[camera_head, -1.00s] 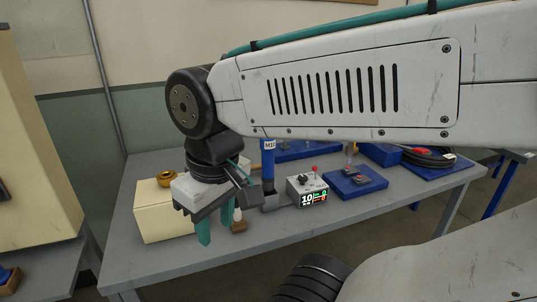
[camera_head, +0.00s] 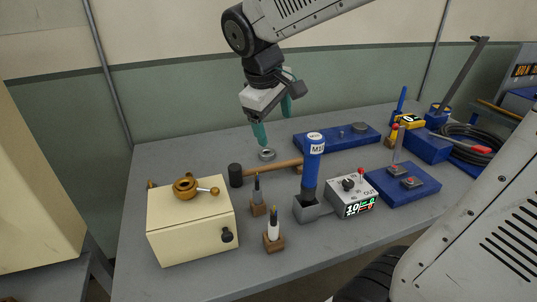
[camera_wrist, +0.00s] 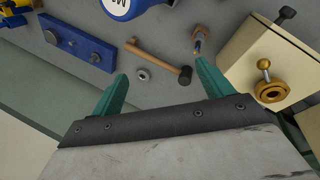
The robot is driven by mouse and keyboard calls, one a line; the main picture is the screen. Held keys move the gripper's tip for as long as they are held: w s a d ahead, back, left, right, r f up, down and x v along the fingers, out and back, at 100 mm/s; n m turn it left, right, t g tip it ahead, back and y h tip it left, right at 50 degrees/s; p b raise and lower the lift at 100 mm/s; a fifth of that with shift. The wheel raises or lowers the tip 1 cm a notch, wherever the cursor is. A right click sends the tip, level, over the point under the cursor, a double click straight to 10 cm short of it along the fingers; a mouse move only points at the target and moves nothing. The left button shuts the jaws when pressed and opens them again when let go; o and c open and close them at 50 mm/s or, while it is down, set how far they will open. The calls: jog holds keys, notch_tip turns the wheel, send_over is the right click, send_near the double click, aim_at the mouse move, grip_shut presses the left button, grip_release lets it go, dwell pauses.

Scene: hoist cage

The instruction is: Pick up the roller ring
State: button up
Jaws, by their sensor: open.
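The roller ring, a small grey metal ring (camera_head: 267,155), lies flat on the grey workbench behind the hammer. It also shows in the wrist view (camera_wrist: 143,74), between the two fingertips in the picture and nearer the left one. My gripper (camera_head: 272,121) has green fingers spread apart with nothing between them. It hangs above the bench, above and behind the ring in the head view, and is apart from it. In the wrist view my gripper (camera_wrist: 161,72) points toward the ring and the hammer. Nothing hides the ring.
A wooden-handled hammer (camera_head: 272,169) lies just in front of the ring. A blue tray (camera_head: 345,142) is to its right and a blue M10 column (camera_head: 313,165) stands in front. A cream box (camera_head: 190,222) bears a brass piece (camera_head: 186,188). Bench left of the ring is clear.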

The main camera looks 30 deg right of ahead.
jog(key=w+d+f+n+g+h, duration=0.1)
jog(key=w+f+n+g+h, duration=0.15)
jog(key=w+f, duration=0.35)
jog(key=w+d+f+n+g+h, duration=0.1)
jog(key=w+d+f+n+h, duration=0.15)
jog(key=w, duration=0.55)
jog(key=n+h, duration=0.5)
jog(key=n, duration=0.1)
send_near(263, 152)
jog(key=shift+s+d+g, duration=0.45)
jog(key=shift+d, duration=0.35)
jog(key=shift+w+d+f, duration=0.15)
jog(key=shift+f, duration=0.2)
jog(key=shift+d+f, duration=0.2)
jog(key=shift+d, duration=0.15)
jog(key=x, duration=0.6)
jog(key=shift+d, duration=0.45)
jog(key=c, duration=1.3)
